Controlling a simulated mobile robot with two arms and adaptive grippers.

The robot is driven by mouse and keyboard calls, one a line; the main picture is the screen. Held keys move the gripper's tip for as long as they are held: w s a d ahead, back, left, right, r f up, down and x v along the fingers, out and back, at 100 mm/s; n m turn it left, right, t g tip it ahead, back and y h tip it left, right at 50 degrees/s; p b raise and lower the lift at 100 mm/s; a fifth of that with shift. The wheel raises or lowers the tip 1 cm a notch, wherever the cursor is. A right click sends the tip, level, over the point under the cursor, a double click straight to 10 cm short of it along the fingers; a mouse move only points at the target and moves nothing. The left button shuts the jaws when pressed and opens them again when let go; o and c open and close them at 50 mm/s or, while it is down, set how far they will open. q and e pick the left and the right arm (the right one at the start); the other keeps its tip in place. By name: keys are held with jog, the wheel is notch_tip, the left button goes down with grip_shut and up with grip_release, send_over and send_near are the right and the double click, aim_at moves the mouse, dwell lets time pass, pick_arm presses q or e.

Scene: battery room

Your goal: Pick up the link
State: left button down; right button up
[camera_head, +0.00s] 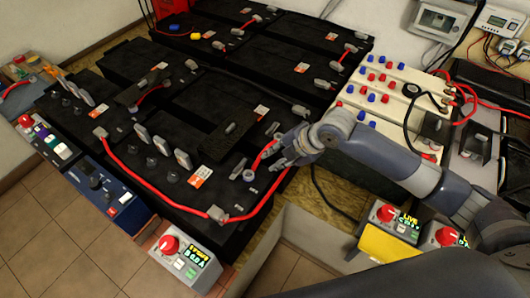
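My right gripper (275,157) reaches in from the right, over the near right end of the black battery bank (205,190). Its fingertips are beside or over a short red link cable (262,196), which curves from a grey terminal end up towards the fingers. I cannot tell whether the fingers touch or grip it, because they partly cover its upper end. A longer red link cable (150,192) with grey ends lies across the front batteries. More short red links, such as one at the back (248,21), join other terminals. My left gripper is not in view.
A white panel with red and blue knobs (378,103) stands right of the batteries. Control boxes with red knobs (183,252) line the front, with more boxes (392,222) at the right. A yellow box (388,247) sits below my arm. Tiled floor (60,235) is clear at lower left.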

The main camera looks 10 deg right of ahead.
jog(key=w+d+r+n, duration=0.2)
jog(key=w+d+r, duration=0.1)
jog(key=d, duration=0.1)
jog(key=x, duration=1.1)
jog(key=shift+a+p, duration=0.35)
jog(key=shift+p, duration=0.05)
grip_shut()
